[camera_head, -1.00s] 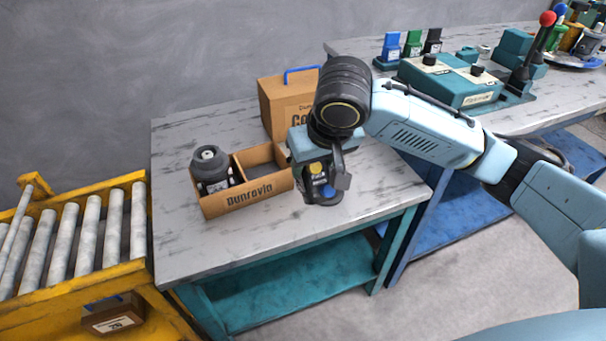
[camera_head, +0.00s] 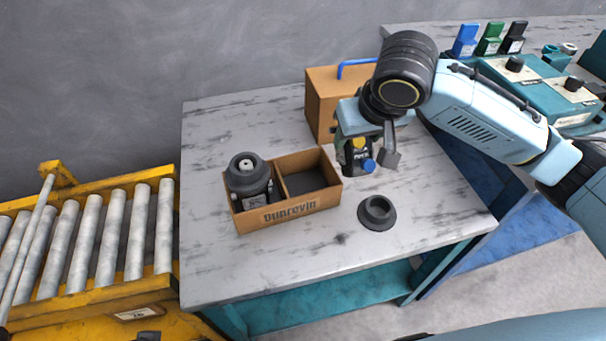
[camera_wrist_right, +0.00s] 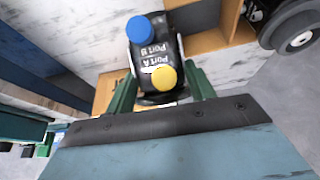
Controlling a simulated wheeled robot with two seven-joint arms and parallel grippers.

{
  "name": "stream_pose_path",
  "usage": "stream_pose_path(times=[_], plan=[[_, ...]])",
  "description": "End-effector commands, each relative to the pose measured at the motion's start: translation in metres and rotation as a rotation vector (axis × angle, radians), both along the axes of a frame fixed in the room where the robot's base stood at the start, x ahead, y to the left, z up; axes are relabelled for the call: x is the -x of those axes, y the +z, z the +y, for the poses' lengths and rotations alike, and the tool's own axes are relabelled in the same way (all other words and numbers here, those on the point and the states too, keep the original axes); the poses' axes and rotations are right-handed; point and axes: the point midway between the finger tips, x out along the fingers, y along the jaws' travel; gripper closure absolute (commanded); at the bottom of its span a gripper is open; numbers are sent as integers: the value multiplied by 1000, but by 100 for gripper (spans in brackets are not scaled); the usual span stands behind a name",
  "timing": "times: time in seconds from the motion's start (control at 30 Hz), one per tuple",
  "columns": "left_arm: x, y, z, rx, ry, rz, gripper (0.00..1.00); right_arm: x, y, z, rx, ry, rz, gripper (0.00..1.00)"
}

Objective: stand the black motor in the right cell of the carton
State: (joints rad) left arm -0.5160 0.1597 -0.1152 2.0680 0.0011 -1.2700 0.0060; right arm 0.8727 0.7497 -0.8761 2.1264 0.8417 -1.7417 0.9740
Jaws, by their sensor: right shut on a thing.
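The black motor (camera_head: 352,157) with a yellow and a blue port cap is held in my right gripper (camera_head: 364,134), raised above the table just right of the carton. In the right wrist view the motor (camera_wrist_right: 155,72) sits between the green fingers of the gripper (camera_wrist_right: 160,92). The carton (camera_head: 290,209) has two cells. Its left cell holds a grey-black motor (camera_head: 248,180). Its right cell (camera_head: 306,180) looks empty. My left gripper is not in view.
A round black stand (camera_head: 377,213) with a hollow middle sits on the table right of the carton. A cardboard box (camera_head: 322,100) with a blue handle stands behind. A yellow roller conveyor (camera_head: 90,235) is at the left. The table's front left is clear.

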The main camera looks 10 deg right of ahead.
Motion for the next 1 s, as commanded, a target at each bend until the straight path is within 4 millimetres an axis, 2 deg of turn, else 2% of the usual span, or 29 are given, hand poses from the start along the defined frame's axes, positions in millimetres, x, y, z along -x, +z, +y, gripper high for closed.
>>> stream_pose_path(times=[0.1, 0.2, 0.6, 0.8, 1.0], plan=[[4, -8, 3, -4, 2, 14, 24, 0, -3, 12, -11, 105, -59, 100], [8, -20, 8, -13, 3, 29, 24, -1, -7, 24, -26, 217, -126, 100], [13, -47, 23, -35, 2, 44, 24, -2, -12, 61, -147, 616, -368, 100], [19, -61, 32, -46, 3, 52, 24, -6, -7, 68, -234, 754, -484, 100], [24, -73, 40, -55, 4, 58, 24, -12, 0, 65, -300, 813, -577, 100]])
